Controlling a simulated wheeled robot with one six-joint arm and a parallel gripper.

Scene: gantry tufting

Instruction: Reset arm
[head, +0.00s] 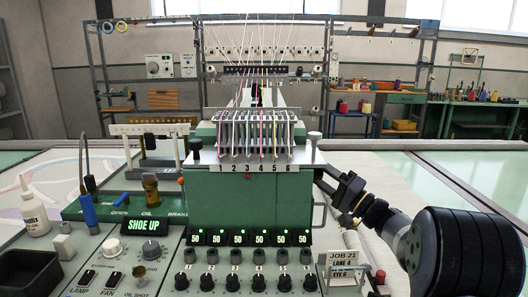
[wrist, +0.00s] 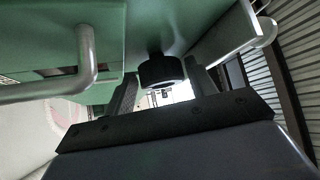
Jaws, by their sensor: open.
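My gripper (head: 336,186) is open at the right side of the green machine head (head: 250,200), just below its metal top plate. In the wrist view, my two dark fingers (wrist: 162,78) stand apart with a black round knob (wrist: 160,71) between them. The knob comes off the green underside or side of the machine. I cannot tell whether the fingers touch it. My arm reaches in from the lower right of the head view.
A metal handle (wrist: 88,60) sticks out close to the gripper in the wrist view. The console with dials (head: 245,270), a "JOB 21" card (head: 342,270) and a white glue bottle (head: 35,213) lies in front. Threads run down to numbered guides (head: 254,130). A pale tufting bed spreads behind.

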